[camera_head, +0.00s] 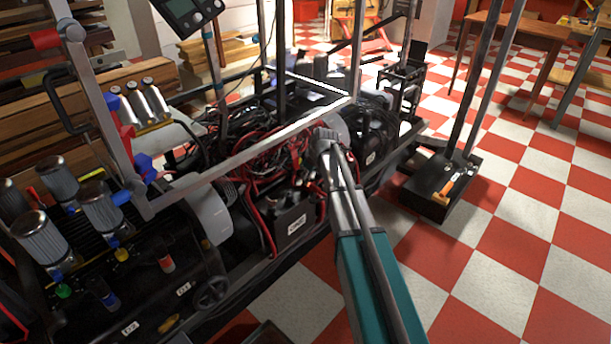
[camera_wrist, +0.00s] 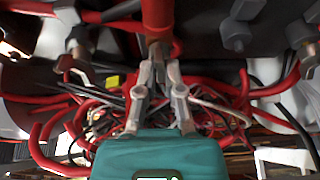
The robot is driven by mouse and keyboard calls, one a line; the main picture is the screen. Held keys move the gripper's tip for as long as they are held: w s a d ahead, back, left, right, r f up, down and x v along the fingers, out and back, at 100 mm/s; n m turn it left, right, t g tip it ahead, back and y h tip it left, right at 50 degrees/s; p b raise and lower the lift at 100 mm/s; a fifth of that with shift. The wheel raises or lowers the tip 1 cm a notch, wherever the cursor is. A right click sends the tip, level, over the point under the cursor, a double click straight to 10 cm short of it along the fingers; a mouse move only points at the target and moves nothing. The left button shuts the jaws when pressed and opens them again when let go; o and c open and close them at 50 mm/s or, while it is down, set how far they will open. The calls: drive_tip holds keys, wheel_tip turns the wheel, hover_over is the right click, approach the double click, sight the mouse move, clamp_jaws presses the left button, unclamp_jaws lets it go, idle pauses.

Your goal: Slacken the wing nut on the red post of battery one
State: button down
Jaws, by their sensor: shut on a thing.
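In the wrist view my gripper (camera_wrist: 159,58) is shut, its two grey fingers closing on a small part at the lower end of an upright red post (camera_wrist: 157,14). The part sits where the wing nut would be, but the fingers cover most of it, so its shape and turn cannot be told. A brownish metal section (camera_wrist: 158,37) shows just below the red. In the head view a black battery-like box (camera_head: 293,222) with a white label stands beside my arm. The label is too small to read surely. My fingertips cannot be made out there.
Red and black cables (camera_wrist: 85,105) loop around my fingers; the bundle (camera_head: 265,160) also fills the rig's middle. A grey metal frame bar (camera_head: 250,150) crosses above it. Grey fittings (camera_wrist: 236,35) stand to the right. The checkered floor (camera_head: 480,240) on the right is mostly open.

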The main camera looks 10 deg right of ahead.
drive_tip(key=shift+n+g+y, duration=0.4)
drive_tip(key=shift+n, duration=0.9)
drive_tip(key=shift+a, duration=0.1)
drive_tip(key=c, duration=0.8)
unclamp_jaws()
drive_tip(key=shift+o, duration=0.2)
